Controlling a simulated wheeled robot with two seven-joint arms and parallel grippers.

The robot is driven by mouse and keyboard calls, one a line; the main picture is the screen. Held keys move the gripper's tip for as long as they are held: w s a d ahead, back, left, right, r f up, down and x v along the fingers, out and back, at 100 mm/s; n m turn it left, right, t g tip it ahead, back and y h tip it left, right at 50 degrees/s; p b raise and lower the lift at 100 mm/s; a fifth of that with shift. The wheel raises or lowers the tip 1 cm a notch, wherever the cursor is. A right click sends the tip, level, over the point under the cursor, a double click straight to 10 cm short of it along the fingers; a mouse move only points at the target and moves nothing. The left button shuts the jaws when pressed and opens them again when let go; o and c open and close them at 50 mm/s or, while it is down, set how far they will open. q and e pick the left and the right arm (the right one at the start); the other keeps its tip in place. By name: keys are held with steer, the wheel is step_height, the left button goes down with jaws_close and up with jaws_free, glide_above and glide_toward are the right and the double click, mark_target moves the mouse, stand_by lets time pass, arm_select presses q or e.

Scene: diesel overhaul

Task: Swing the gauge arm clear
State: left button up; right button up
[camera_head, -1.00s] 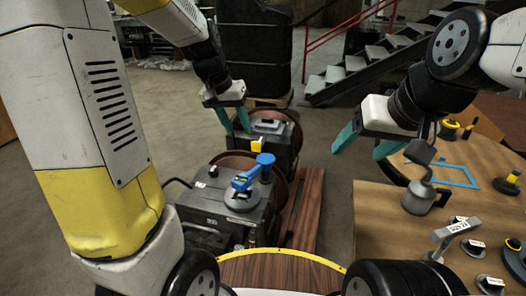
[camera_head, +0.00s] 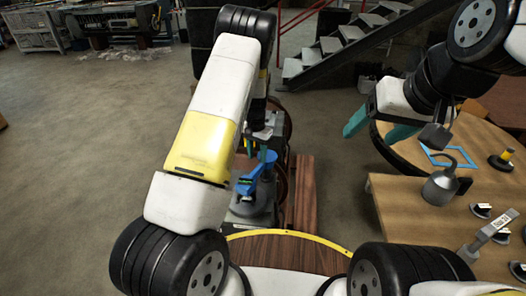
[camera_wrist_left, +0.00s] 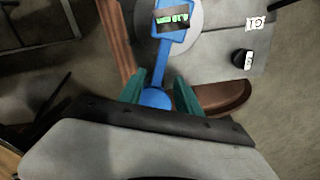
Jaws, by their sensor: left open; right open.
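The blue gauge arm (camera_head: 249,183) with a digital display sits on a grey machine (camera_head: 240,213), partly hidden behind my left arm in the head view. In the left wrist view the gauge arm (camera_wrist_left: 174,22) runs from its green-lit display to a round blue knob (camera_wrist_left: 155,98). My left gripper (camera_head: 261,151) is open above the machine. In the wrist view its teal fingers (camera_wrist_left: 160,77) stand on either side of the gauge arm near the knob; contact is not clear.
A wooden table (camera_head: 415,222) at right holds a grey oil can (camera_head: 440,187), a blue square frame (camera_head: 447,158) and several small labelled parts. A reddish wooden beam (camera_head: 304,200) lies beside the machine. Stairs (camera_head: 345,45) stand behind; floor at left is clear.

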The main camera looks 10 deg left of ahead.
mark_target(257, 169)
arm_select(q)
step_height(257, 169, down, 6)
steer(key=shift+f, duration=0.1)
steer(key=shift+c, duration=0.4)
jaws_close()
stand_by(1.2)
